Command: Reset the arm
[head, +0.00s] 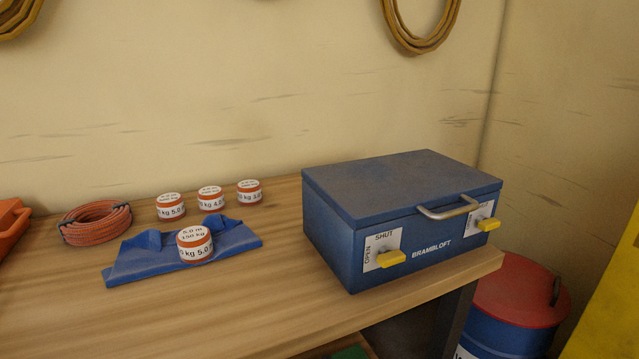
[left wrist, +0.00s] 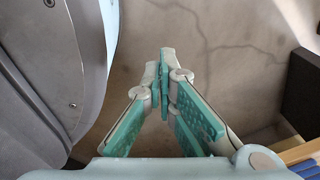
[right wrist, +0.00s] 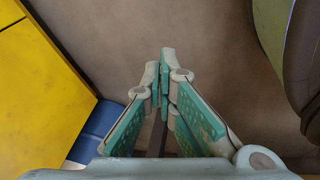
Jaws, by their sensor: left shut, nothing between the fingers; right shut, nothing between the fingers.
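My left gripper (left wrist: 163,85) shows in the left wrist view with its teal-padded fingers shut and empty, above a cracked floor. My right gripper (right wrist: 164,85) shows in the right wrist view, also shut and empty, above a plain brown floor. Neither gripper nor arm is in the head view. Both grippers are clear of the things on the bench.
The wooden bench (head: 240,310) holds a closed blue box (head: 400,190), a blue cloth (head: 130,268) with one orange-white tub (head: 195,245) on it, more tubs (head: 211,198) and an orange coil (head: 95,222). A red-lidded drum (head: 520,290) stands right. A yellow panel (right wrist: 40,80) is near my right gripper.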

